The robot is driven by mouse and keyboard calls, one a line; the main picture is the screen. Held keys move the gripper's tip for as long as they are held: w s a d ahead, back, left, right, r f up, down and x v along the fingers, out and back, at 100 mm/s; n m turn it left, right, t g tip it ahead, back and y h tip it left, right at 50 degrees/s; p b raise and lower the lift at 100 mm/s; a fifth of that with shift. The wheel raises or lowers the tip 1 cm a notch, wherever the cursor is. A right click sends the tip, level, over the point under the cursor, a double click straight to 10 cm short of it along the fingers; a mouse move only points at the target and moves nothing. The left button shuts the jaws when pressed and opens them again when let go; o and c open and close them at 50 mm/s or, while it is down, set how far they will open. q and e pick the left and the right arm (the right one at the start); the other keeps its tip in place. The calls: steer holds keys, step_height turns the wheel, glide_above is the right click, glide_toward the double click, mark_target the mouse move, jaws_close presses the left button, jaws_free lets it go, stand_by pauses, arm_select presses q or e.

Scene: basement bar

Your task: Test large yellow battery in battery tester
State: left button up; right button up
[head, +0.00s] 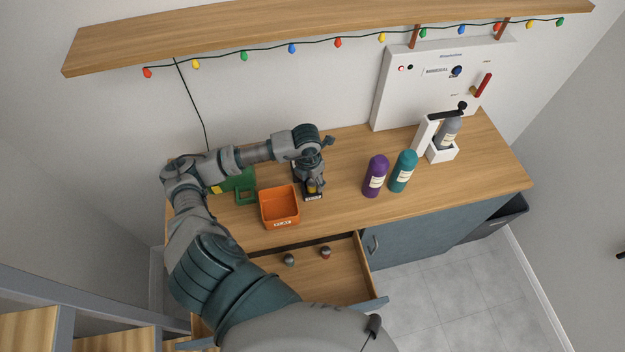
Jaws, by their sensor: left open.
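My left gripper (313,180) points down over a small black device (313,197) on the wooden counter, just right of the orange bin. The device may be the battery tester; the gripper covers much of it. A small yellow piece (312,188) shows at the fingertips, perhaps the yellow battery, standing at the device. The left gripper is open around or just above it; contact cannot be told. My right gripper is not in view.
An orange bin (265,213) and a green object (245,195) stand left of the device. Purple (376,170) and teal (405,165) bottles and a white holder (443,154) with a grey bottle stand right. An open drawer (345,280) below holds two small round-topped items.

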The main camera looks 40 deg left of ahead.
arm_select(q)
steer(key=shift+a, duration=0.1)
steer(key=shift+a+r, duration=0.1)
steer(key=shift+r, duration=0.25)
step_height(320, 180, up, 11)
steer(key=shift+s, duration=0.4)
